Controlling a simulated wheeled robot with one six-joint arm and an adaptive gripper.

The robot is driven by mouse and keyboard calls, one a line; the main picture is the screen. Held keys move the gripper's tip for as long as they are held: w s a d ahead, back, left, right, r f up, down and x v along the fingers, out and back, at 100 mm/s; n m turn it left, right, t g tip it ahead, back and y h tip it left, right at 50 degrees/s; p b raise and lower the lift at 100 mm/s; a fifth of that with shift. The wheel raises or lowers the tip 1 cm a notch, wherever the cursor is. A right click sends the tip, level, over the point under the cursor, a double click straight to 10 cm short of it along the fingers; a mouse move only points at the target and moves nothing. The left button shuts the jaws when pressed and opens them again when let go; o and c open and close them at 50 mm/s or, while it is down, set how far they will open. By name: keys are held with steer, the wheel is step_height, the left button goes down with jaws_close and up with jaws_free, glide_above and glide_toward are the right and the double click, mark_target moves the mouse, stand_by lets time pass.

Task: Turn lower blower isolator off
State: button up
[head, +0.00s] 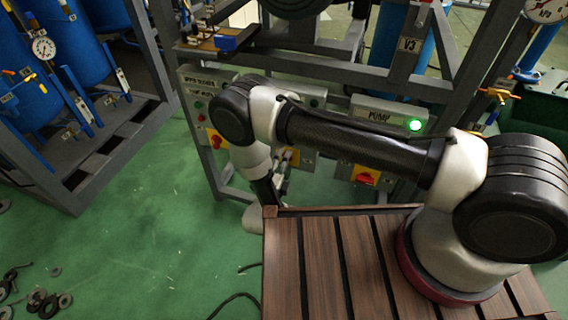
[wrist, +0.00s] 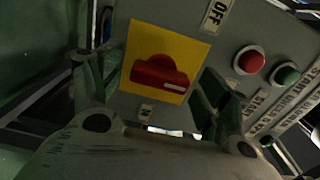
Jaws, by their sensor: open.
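A red rotary isolator knob (wrist: 160,76) sits on a yellow plate (wrist: 187,47) on a grey control box in the wrist view. An "OFF" label (wrist: 214,14) is above it and a small label, probably "ON", is below. My open gripper (wrist: 150,85) has one finger on each side of the plate, apart from the knob as far as I can tell. In the head view, my gripper (head: 274,188) is low in front of the middle box, whose yellow plate (head: 291,156) is partly hidden. My arm hides that box's name, so I cannot confirm it is the lower blower's.
A red button (wrist: 250,61) and a green button (wrist: 285,74) are beside the knob. A left box with a red isolator (head: 215,139) and the PUMP box (head: 378,112), with its lit green lamp, flank the middle one. Grey frame posts stand around them.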

steer(key=shift+r, duration=0.1)
steer(key=shift+o, duration=0.5)
step_height(320, 180, up, 10)
steer(key=shift+f, duration=0.2)
steer(key=shift+r, duration=0.3)
steer(key=shift+c, duration=0.5)
steer(key=shift+f, duration=0.1)
steer(key=shift+f, duration=0.1)
